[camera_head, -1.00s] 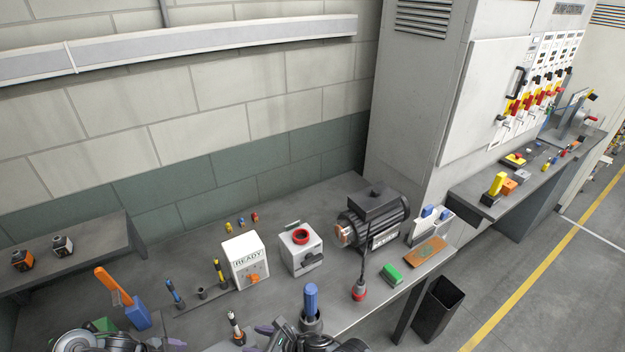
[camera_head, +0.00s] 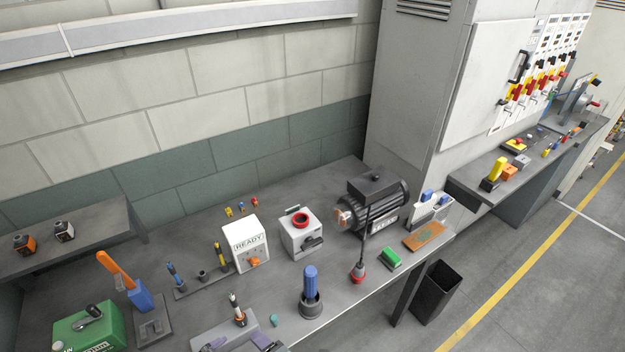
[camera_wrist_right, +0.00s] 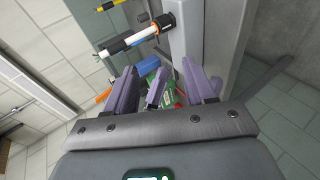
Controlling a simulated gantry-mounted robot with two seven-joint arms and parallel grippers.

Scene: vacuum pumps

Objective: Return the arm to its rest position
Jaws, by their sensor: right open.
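My right gripper (camera_wrist_right: 160,75) is open in the right wrist view, its two purple fingers spread wide. A smaller purple piece (camera_wrist_right: 157,88) shows between them; I cannot tell whether it belongs to a gripper. Blurred blue, green and red things lie beyond the fingers, and nothing is clearly held. In the head view, two purple pieces (camera_head: 263,342) show at the bottom edge, over a light grey plate (camera_head: 236,329). They may be fingertips; I cannot tell whose. No part that I can name as my left gripper shows.
The workbench holds a green box (camera_head: 88,327), an orange-and-blue tool (camera_head: 125,280), a white READY box (camera_head: 245,241), a grey box with a red ring (camera_head: 300,234), a blue-handled thing (camera_head: 311,290) and a motor (camera_head: 373,207). A black bin (camera_head: 437,292) stands on the floor.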

